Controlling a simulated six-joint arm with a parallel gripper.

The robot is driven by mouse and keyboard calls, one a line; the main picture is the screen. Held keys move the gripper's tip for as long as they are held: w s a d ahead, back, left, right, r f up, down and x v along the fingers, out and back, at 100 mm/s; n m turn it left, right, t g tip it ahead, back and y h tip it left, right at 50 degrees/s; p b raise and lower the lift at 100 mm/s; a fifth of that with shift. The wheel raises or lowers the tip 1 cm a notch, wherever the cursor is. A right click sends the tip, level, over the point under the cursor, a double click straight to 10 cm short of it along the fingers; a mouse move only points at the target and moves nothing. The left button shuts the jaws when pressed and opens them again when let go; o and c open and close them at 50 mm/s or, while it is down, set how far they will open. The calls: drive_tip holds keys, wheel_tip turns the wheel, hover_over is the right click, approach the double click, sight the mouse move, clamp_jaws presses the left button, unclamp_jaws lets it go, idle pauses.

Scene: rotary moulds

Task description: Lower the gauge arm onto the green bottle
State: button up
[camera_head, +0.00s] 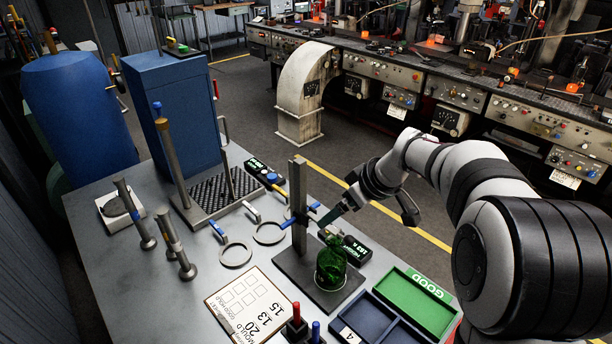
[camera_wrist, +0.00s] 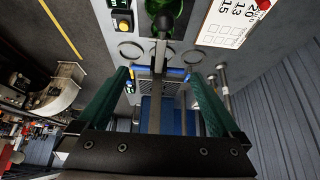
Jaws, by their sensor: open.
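The green bottle (camera_head: 331,264) stands upright on the dark base of the height gauge; part of it shows at the top of the wrist view (camera_wrist: 168,14). The gauge has a grey upright post (camera_head: 298,190). Its gauge arm (camera_head: 288,223), with blue ends, sits partway up the post, above the bottle's level. My gripper (camera_head: 328,216) is beside the arm, with its green fingers pointing at it. In the wrist view my gripper (camera_wrist: 159,75) is open, with the post and the blue parts between or just beyond the fingertips. Contact with the arm cannot be told.
A green GOOD tray (camera_head: 412,310) and a blue tray (camera_head: 362,318) lie at the front right. A small display (camera_head: 356,249) stands by the bottle. Ring gauges (camera_head: 236,254), a mould card (camera_head: 248,305) and a taller stand (camera_head: 176,165) occupy the left side of the table.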

idle(0.4)
wheel_tip(320, 180, up, 7)
idle(0.6)
drive_tip(key=s+f+m+g+h, duration=0.1)
drive_tip(key=s+f+m, duration=0.2)
drive_tip(key=s, duration=0.9)
drive_tip(key=s+f+m+g+h, duration=0.1)
drive_tip(key=s+f+m+g, duration=0.1)
drive_tip(key=s+m, duration=0.4)
drive_tip(key=s+d+f+m+g, duration=0.1)
drive_tip(key=s+f+m, duration=0.2)
drive_tip(key=s, duration=1.4)
drive_tip(key=m, duration=0.2)
drive_tip(key=shift+s+f+m+g+h, duration=0.3)
drive_tip(key=shift+f+g+h, duration=0.05)
drive_tip(key=shift+g+h, duration=0.05)
drive_tip(key=shift+d, duration=0.1)
